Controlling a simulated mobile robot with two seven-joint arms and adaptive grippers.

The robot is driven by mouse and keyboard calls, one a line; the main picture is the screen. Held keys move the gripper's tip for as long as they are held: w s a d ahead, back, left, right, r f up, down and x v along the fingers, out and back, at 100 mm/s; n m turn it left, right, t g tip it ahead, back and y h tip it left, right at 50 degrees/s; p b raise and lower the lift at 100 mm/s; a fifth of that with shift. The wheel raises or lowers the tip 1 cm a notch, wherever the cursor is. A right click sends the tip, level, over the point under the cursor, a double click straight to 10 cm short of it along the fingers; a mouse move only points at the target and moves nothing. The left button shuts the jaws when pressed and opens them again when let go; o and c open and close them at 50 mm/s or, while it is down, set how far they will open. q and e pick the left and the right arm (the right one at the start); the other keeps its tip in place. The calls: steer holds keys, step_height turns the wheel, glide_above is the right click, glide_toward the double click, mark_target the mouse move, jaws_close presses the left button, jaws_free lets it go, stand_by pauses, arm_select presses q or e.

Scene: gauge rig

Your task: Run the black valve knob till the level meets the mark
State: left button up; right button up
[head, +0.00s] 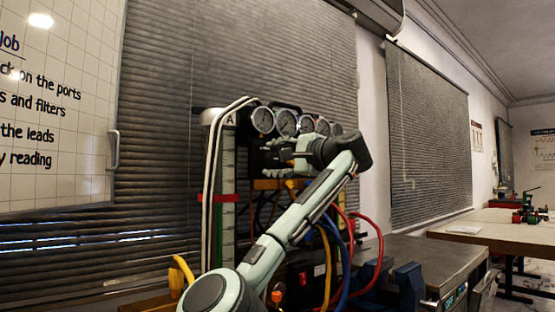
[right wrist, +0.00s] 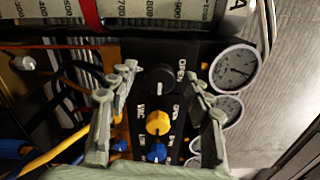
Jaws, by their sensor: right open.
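The black valve knob (right wrist: 155,79) shows in the right wrist view on a dark panel, with "OPEN" lettered beside it. My right gripper (right wrist: 163,72) is open, its fingers on either side of this knob with gaps visible; I cannot tell whether a tip touches it. In the head view my right gripper (head: 276,156) is in front of the panel, and the knob is hidden there. The upright level gauge (head: 229,163), labelled A, carries a red mark band (head: 218,198), also seen in the right wrist view (right wrist: 91,14). My left gripper is out of view.
A yellow knob (right wrist: 158,122) and a blue knob (right wrist: 157,151) sit close below the black one. Round dial gauges (head: 263,120) line the rig's top. Red hoses (head: 377,248) and other hoses hang near my right arm. A workbench (head: 485,226) stands at right.

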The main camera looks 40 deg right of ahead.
steer(key=s, duration=1.2)
steer(key=shift+d, duration=0.45)
stand_by(0.4)
